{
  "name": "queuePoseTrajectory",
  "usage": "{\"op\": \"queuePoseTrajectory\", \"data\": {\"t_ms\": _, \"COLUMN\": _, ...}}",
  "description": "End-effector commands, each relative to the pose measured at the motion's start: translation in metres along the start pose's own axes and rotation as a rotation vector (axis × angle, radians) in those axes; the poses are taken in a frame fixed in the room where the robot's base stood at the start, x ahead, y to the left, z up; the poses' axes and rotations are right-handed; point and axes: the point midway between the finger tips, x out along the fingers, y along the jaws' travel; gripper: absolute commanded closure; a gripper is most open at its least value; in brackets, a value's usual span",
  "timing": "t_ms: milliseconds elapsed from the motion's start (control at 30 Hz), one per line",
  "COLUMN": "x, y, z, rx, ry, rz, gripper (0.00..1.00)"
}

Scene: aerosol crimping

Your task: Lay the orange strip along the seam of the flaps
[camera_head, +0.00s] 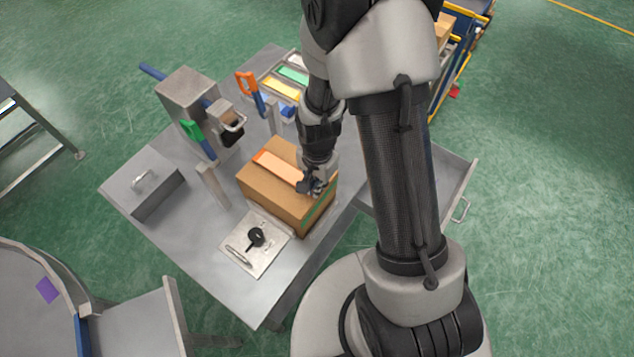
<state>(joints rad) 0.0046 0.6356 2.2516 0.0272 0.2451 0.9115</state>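A brown cardboard box (262,193) stands on the grey metal table, its top closed. An orange strip (270,161) lies along or just over the box top, running from its far left edge towards my gripper. My gripper (309,187) is at the right end of the strip, low over the box top. The fingers are dark and small here, and I cannot tell whether they are closed on the strip's end. The flap seam is hidden under the strip and my arm. A green band (319,217) shows on the box's right side.
A steel plate (262,262) with a black tool lies before the box. Behind it are a grey press block (187,90), orange-handled (246,84) and green-handled (191,131) tools, and trays with yellow (281,89) and green (293,74) strips. A lidded metal box (143,190) sits left.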

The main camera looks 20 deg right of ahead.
Motion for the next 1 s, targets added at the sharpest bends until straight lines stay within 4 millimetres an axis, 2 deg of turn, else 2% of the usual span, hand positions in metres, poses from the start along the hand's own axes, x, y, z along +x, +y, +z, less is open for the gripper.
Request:
{"op": "queuePoseTrajectory", "data": {"t_ms": 200, "x": -0.0001, "y": -0.0002, "z": -0.0001, "rx": 0.0, "ry": 0.0, "rz": 0.0, "gripper": 1.0}}
{"op": "queuePoseTrajectory", "data": {"t_ms": 600, "x": 0.0, "y": 0.0, "z": 0.0, "rx": 0.0, "ry": 0.0, "rz": 0.0, "gripper": 0.72}}
{"op": "queuePoseTrajectory", "data": {"t_ms": 867, "x": -0.0001, "y": 0.0, "z": 0.0, "rx": 0.0, "ry": 0.0, "rz": 0.0, "gripper": 0.72}}
{"op": "queuePoseTrajectory", "data": {"t_ms": 1000, "x": -0.007, "y": -0.0005, "z": -0.0004, "rx": 0.0, "ry": 0.001, "rz": -0.001, "gripper": 0.72}}
